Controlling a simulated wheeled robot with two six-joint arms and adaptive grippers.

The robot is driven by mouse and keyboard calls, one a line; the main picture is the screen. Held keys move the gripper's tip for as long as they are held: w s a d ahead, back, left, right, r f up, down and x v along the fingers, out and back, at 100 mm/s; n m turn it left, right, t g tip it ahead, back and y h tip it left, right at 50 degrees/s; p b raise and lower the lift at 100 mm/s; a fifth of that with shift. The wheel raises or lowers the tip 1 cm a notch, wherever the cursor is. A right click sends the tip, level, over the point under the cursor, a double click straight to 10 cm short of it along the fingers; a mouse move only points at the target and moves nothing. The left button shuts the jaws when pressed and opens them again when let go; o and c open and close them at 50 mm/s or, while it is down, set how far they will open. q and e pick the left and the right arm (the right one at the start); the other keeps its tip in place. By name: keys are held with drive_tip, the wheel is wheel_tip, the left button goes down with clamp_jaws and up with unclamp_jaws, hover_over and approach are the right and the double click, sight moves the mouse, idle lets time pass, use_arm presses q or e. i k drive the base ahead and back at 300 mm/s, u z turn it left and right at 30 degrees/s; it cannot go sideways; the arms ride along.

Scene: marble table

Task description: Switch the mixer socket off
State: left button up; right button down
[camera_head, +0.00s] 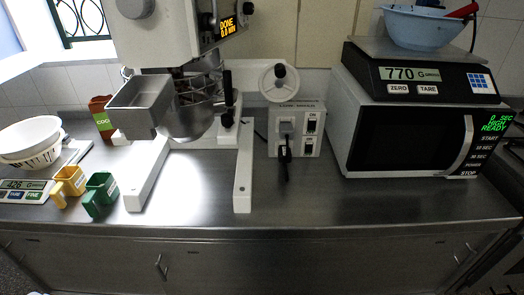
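The mixer socket is a pale box (297,132) on the steel counter, between the mixer and the microwave. Its top edge carries small lettering that is hard to read. A grey plug (286,128) sits on the left of its front, with a black piece (285,158) hanging below it. Two dark switches, an upper one (311,124) and a lower one (309,146), are on the right of its front; their positions are too small to tell. Neither of my grippers is in view.
A microwave (405,130) with a scale (425,75) and blue bowl (425,24) on top stands right. Yellow (70,182) and green (101,188) cups, a white colander (30,138) and a brown container (102,116) are left. The counter front before the socket is clear.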

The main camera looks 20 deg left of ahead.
sight(309, 146)
drive_tip(key=u, duration=0.95)
drive_tip(key=i, duration=0.5)
